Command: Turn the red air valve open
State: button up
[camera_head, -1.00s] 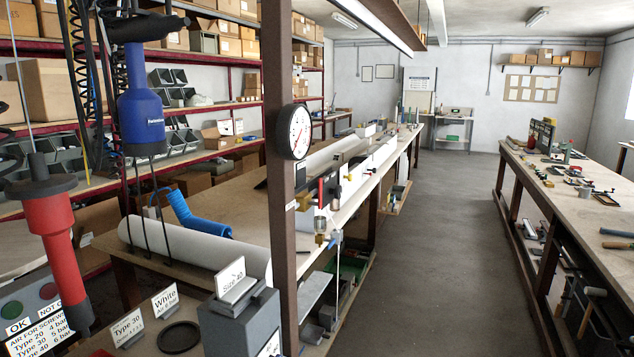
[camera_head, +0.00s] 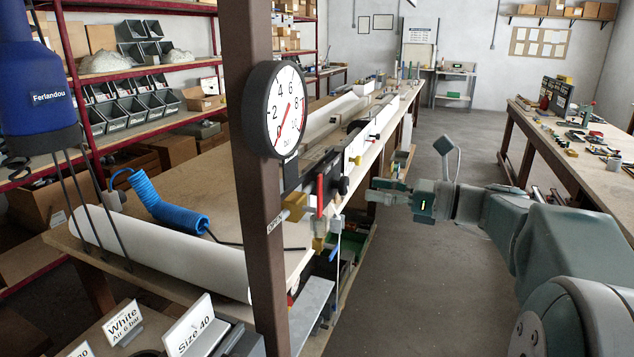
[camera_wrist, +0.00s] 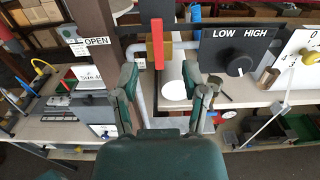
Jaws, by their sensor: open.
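The red air valve lever (camera_head: 320,195) hangs vertically beside the brown post, on a brass-coloured valve body. In the wrist view the red lever (camera_wrist: 158,54) is upright, ahead of and above the space between my fingers. My gripper (camera_head: 372,190) is to the right of the lever in the head view, apart from it and pointing toward it. In the wrist view my gripper (camera_wrist: 161,84) has its two fingers spread, with nothing between them. An "OPEN" label (camera_wrist: 97,41) is on the post, left of the lever.
A pressure gauge (camera_head: 274,109) is on the brown post (camera_head: 258,200). A black LOW/HIGH panel with a knob (camera_wrist: 238,62) stands just right of the lever. A blue hose (camera_head: 165,203) and white roll (camera_head: 160,245) lie on the bench. The aisle floor (camera_head: 455,160) is clear.

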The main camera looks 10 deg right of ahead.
aim_at(321, 181)
jog(key=x, duration=1.1)
jog(key=shift+s+a, duration=0.1)
jog(key=shift+s, duration=0.05)
grip_shut()
